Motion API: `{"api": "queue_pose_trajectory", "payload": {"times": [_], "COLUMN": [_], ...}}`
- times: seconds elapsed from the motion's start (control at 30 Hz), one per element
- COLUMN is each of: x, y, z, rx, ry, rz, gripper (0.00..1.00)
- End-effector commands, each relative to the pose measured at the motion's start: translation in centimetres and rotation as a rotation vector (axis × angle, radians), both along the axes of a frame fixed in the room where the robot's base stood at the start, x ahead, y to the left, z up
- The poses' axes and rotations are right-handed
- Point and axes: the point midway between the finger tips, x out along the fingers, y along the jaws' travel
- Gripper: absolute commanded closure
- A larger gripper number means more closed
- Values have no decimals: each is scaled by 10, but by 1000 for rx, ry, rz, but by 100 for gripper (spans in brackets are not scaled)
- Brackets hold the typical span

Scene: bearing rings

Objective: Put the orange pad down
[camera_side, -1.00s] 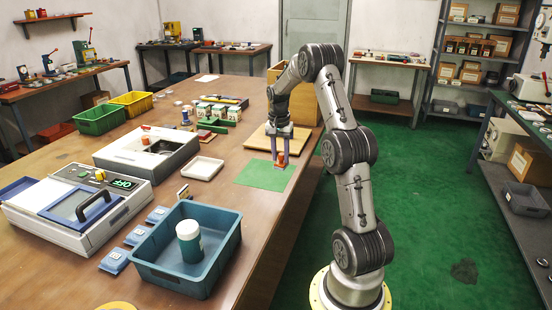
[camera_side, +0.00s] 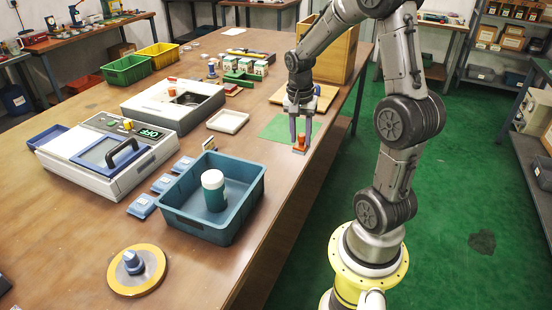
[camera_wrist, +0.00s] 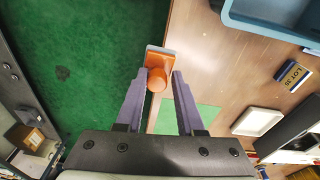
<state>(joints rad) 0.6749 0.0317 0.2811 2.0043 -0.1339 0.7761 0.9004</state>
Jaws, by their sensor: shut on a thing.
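The orange pad (camera_wrist: 160,58) has an orange round knob on top and a grey-blue edge beneath. My gripper (camera_wrist: 158,82) is shut on its knob, one purple-grey finger on each side. In the side view the orange pad (camera_side: 300,142) hangs upright between the fingertips of my gripper (camera_side: 301,132), near the right edge of the table. It is just in front of the green mat (camera_side: 275,128). In the wrist view the pad overlaps the table's edge, with green floor to the left. I cannot tell whether its underside touches the table.
A blue bin (camera_side: 250,185) holding a green-and-white jar (camera_side: 213,191) stands to the left. A white tray (camera_side: 228,121) and a small LOT 35 box (camera_wrist: 293,73) lie nearby. A wooden board (camera_side: 322,97) lies behind the mat. Bare tabletop lies between bin and gripper.

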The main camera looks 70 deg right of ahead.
Motion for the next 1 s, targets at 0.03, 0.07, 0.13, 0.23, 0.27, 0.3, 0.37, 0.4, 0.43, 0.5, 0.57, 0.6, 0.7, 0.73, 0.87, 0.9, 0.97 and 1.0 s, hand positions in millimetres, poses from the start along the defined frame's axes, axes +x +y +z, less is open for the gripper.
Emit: {"api": "queue_pose_trajectory", "payload": {"times": [0.03,0.07,0.13,0.23,0.27,0.3,0.37,0.4,0.43,0.5,0.57,0.6,0.7,0.73,0.87,0.9,0.97,1.0], "x": [2,3,9,19,23,29,39,45,50,61,71,77,89,92,104,107,110,111], "y": [8,11,12,6,3,-3,-11,-16,-20,-30,-37,-43,-52,-55,-65,-67,-69,-71], "z": [3,4,6,0,-2,-6,-12,-16,-18,-24,-30,-34,-52,-57,-75,-79,-83,-85], "rx": [-5,-7,-11,-10,-10,-10,-10,-10,-11,-10,-11,-11,-9,-9,-11,-11,-11,-11], "ry": [-5,-7,-13,-13,-12,-12,-12,-13,-13,-14,-13,-13,-11,-11,-13,-14,-14,-15], "rz": [24,33,47,52,52,52,51,51,51,50,50,50,51,51,51,51,51,51], "gripper": [100,100,100,100,100,100,100,100,100,100,100,100,100,100,100,100,100,100]}}
